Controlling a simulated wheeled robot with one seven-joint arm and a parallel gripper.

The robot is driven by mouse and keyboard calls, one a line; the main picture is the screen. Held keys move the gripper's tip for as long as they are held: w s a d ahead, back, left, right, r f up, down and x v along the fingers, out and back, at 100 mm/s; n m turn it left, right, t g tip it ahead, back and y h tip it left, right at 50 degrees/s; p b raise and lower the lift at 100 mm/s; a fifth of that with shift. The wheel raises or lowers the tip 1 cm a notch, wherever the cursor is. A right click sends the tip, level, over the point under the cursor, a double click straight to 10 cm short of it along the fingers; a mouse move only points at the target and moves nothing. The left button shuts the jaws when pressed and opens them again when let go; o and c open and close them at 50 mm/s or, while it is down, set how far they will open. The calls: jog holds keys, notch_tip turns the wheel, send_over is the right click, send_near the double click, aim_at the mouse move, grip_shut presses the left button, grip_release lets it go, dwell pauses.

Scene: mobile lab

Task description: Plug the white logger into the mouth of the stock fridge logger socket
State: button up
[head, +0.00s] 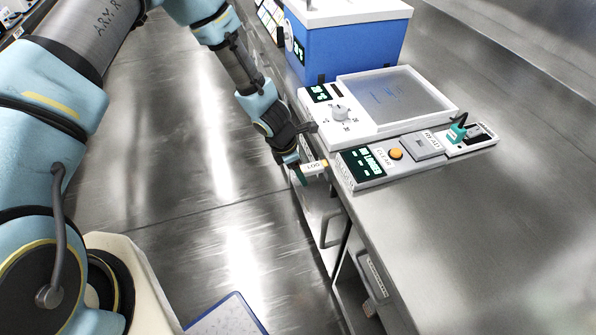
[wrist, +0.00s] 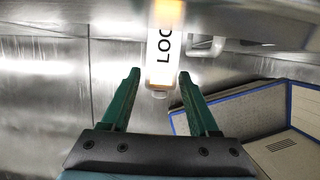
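The white logger (head: 313,168), lettered "LOG", projects sideways from beside my gripper's fingertips, off the bench's front edge. An orange part is at its right end, close to the panel's left corner. In the wrist view the logger (wrist: 164,55) runs up out of the frame, with its lower end between my green fingertips. My gripper (head: 299,174) points down. In the wrist view my gripper (wrist: 160,72) has its fingers apart on either side of the logger. A narrow gap shows on the left; contact is unclear. I cannot make out the socket mouth.
A control panel (head: 372,183) with a dark display and an orange button lies along the bench edge. A white tray unit (head: 352,128) and a blue box (head: 350,45) stand behind it. The steel bench (head: 470,240) is clear at right. Handles project below the edge.

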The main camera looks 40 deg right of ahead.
jog(key=shift+o, duration=1.1)
jog(key=shift+r, duration=0.1)
jog(key=v, duration=1)
jog(key=shift+r, duration=0.3)
jog(key=shift+w+a, duration=0.1)
